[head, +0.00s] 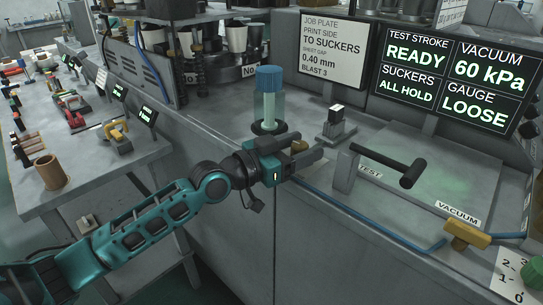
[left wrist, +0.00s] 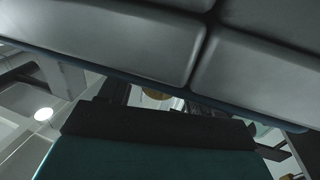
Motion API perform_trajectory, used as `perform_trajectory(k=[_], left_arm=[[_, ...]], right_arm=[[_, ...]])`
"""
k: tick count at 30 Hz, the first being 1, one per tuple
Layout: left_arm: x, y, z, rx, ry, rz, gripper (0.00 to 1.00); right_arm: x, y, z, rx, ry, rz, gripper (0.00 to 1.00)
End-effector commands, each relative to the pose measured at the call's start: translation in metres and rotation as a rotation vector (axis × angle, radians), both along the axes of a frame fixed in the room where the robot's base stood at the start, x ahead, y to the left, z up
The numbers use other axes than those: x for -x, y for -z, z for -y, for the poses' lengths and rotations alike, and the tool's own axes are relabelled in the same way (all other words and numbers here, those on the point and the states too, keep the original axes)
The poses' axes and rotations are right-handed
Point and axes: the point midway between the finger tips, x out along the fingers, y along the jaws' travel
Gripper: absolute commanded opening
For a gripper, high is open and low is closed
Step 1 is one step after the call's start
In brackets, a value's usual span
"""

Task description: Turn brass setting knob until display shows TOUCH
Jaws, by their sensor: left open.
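A small brass knob (head: 299,146) shows at the bench front edge, partly hidden by my left gripper (head: 303,151). The gripper is open, with its fingers around or just in front of the knob; I cannot tell if they touch it. In the left wrist view a brass round piece (left wrist: 156,94) shows in a narrow gap, mostly hidden by dark gripper parts. The display (head: 455,78) reads TEST STROKE READY, VACUUM 60 kPa, SUCKERS ALL HOLD and GAUGE LOOSE. My right gripper is not in view.
A blue-capped clear cylinder (head: 269,98) stands behind the gripper. A small gauge block (head: 336,123) and a black-handled TEST lever (head: 388,165) stand to the right. A brass valve (head: 467,235) sits on a blue hose. A job plate (head: 333,50) reads sheet gap 0.40 mm.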

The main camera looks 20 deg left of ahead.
Motion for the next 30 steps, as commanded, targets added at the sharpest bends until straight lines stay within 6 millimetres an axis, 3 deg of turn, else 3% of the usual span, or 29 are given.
perform_trajectory(k=[13, 21, 30], left_arm=[[0.072, 0.001, -0.047, -0.005, 0.002, -0.002, 0.63], [0.088, 0.0, -0.059, -0.001, 0.0, 0.001, 0.63], [0.091, -0.001, -0.06, 0.0, 0.0, 0.002, 0.63]], right_arm=[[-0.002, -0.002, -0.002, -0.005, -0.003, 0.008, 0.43], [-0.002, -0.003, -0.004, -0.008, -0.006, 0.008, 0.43], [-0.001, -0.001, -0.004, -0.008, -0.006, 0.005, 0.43]])
